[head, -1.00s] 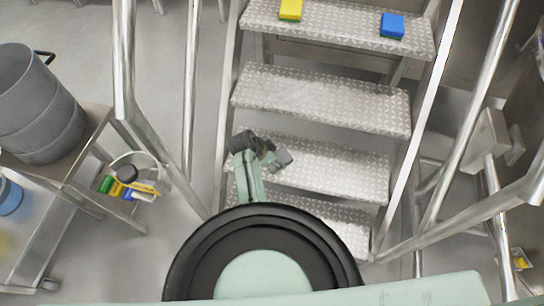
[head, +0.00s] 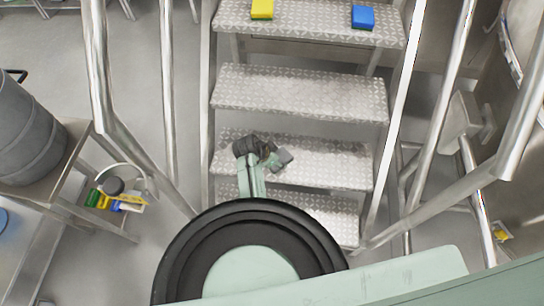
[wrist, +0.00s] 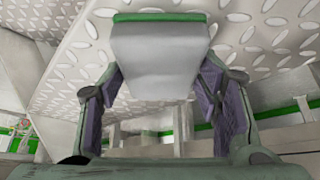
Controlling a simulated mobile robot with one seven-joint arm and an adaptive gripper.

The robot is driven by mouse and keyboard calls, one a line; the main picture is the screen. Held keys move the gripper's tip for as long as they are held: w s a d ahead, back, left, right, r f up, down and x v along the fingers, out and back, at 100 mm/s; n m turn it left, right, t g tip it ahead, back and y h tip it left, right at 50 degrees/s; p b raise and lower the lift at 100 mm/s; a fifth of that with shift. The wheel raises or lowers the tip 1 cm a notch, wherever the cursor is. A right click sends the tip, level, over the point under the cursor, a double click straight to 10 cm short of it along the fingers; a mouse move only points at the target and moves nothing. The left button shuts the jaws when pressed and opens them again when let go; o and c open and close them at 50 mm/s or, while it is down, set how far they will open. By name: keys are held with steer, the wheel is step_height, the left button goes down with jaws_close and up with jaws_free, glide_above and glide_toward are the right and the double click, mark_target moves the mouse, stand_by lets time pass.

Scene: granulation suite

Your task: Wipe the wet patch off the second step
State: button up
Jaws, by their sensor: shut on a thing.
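My gripper (head: 268,154) is shut on a grey sponge (head: 283,160) with a green layer, over the second step from the bottom (head: 335,168). In the wrist view the grey sponge (wrist: 158,62) sits between the two fingers, its green edge at the far side, with patterned tread plate (wrist: 255,35) beyond it. I cannot tell whether the sponge touches the step. No wet patch can be made out clearly on this step; my arm and gripper hide part of its left side.
A yellow sponge (head: 262,9) and a blue sponge (head: 362,17) lie on the top step. Metal handrails (head: 168,110) flank the stairs. At left, a steel table (head: 75,155) bears a grey drum (head: 28,130), with a caddy of coloured items (head: 115,195) beside it.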

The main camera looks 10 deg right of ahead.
mark_target(285, 160)
steer(key=shift+s+d, duration=0.25)
steer(key=shift+d, duration=0.5)
steer(key=shift+s+d, duration=0.25)
steer(key=shift+d, duration=0.5)
steer(key=shift+w+a, duration=0.3)
steer(key=shift+a, duration=0.5)
steer(key=shift+w+a, duration=0.25)
steer(key=shift+a, duration=0.55)
steer(key=shift+w+a+f, duration=0.1)
steer(key=shift+w+a, duration=0.1)
steer(key=shift+a, duration=0.45)
steer(key=shift+w+a, duration=0.2)
steer(key=shift+a, duration=0.4)
steer(key=shift+w+a+b, duration=0.25)
steer(key=shift+w+a, duration=0.05)
steer(key=shift+a, duration=0.65)
steer(key=shift+w+a+b, duration=0.2)
steer(key=shift+w+a, duration=0.1)
steer(key=shift+a, duration=0.65)
steer(key=shift+w+a+b, duration=0.3)
steer(key=shift+a, duration=0.65)
steer(key=shift+w+a+b, duration=0.3)
steer(key=shift+w+a, duration=0.05)
steer(key=shift+a, duration=0.65)
steer(key=shift+w+a+b, duration=0.3)
steer(key=shift+a, duration=0.65)
step_height(285, 160, up, 4)
steer(key=p, duration=0.3)
steer(key=shift+f, duration=0.15)
steer(key=shift+r, duration=1.2)
